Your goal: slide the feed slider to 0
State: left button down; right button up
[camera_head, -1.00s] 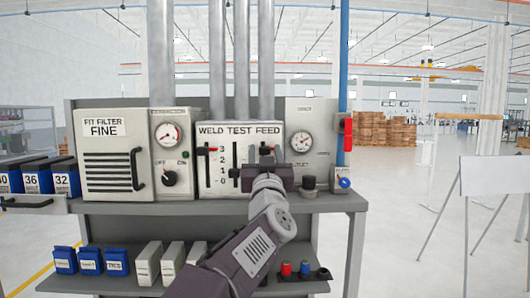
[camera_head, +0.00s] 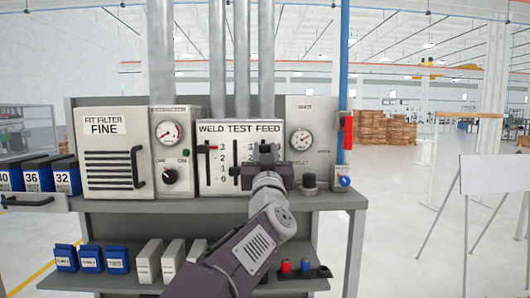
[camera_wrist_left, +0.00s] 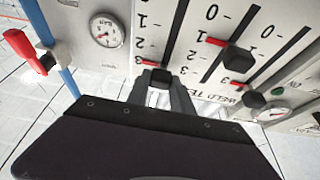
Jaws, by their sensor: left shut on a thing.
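The control panel (camera_head: 204,185) carries three vertical sliders under the words WELD TEST FEED. My left gripper (camera_head: 267,152) is in front of the FEED slot and hides most of it in the head view. In the left wrist view, where the panel appears turned over, my left gripper's fingers (camera_wrist_left: 160,98) are shut on the dark feed slider knob (camera_wrist_left: 160,76). Its red pointer (camera_wrist_left: 149,63) stands at the 3 mark. The test slider (camera_wrist_left: 238,58) has its red pointer near 1, and the weld slider (camera_wrist_left: 253,100) is near 3. My right gripper is not in view.
A round gauge (camera_head: 301,139) and a dark knob (camera_head: 309,181) are to the right of the sliders. A red handle (camera_head: 348,134) is on the blue pipe. A dial knob (camera_head: 169,176) is to the left. Shelf bins (camera_head: 91,259) stand below.

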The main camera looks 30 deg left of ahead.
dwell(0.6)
pick_arm(q)
notch_tip(320, 180, down, 10)
jog(key=b, duration=0.8)
jog(key=shift+w+r, duration=0.15)
jog(key=c, duration=1.1)
grip_release()
